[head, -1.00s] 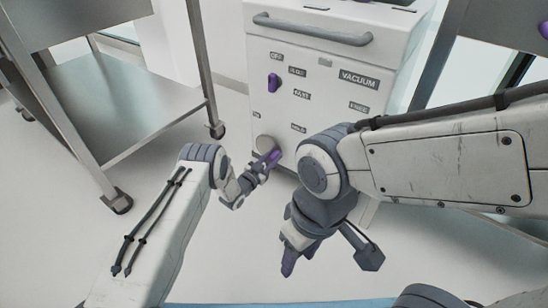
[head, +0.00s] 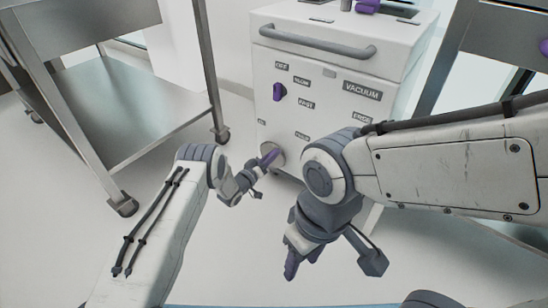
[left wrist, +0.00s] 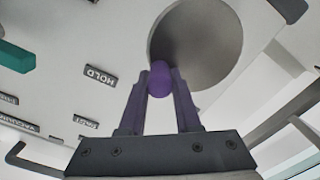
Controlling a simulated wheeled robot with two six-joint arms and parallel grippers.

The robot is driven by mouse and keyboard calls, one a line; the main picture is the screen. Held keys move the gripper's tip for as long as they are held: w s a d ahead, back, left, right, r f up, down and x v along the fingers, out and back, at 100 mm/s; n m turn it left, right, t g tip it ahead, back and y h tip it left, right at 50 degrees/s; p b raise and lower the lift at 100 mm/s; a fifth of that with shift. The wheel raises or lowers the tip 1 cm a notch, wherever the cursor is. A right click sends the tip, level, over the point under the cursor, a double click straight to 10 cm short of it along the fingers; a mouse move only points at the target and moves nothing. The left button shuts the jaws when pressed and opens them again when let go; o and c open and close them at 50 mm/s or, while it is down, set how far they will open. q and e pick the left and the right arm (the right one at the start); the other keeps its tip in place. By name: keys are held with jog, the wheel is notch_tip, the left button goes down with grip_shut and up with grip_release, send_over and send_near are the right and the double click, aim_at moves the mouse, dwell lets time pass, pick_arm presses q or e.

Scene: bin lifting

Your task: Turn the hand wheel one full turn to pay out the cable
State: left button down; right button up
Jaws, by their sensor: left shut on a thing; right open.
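The hand wheel (head: 277,151) is a grey disc low on the front of a white cabinet. It also shows large in the left wrist view (left wrist: 208,38). Its purple handle knob (left wrist: 160,80) stands near the wheel's edge. The fingers hide part of the wheel in the head view. My right gripper (head: 290,266) is open and hangs low in front of the cabinet, away from the wheel. I see no cable.
The white cabinet (head: 330,75) carries a grey bar handle (head: 315,42), a purple switch (head: 279,91) and several dark labels. A steel cart (head: 140,95) stands at left and another steel frame (head: 500,50) at right. The floor between is clear.

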pick_arm(q)
jog(key=shift+a+n, duration=0.1)
jog(key=shift+n, duration=0.3)
jog(key=c, duration=0.6)
grip_release()
jog(key=shift+r, duration=0.1)
jog(key=shift+s+a+p, duration=0.15)
jog(key=shift+a+p, duration=0.05)
jog(key=shift+p, duration=0.1)
jog(key=p+v, duration=0.5)
jog(key=v, duration=0.5)
jog(key=shift+d, duration=0.1)
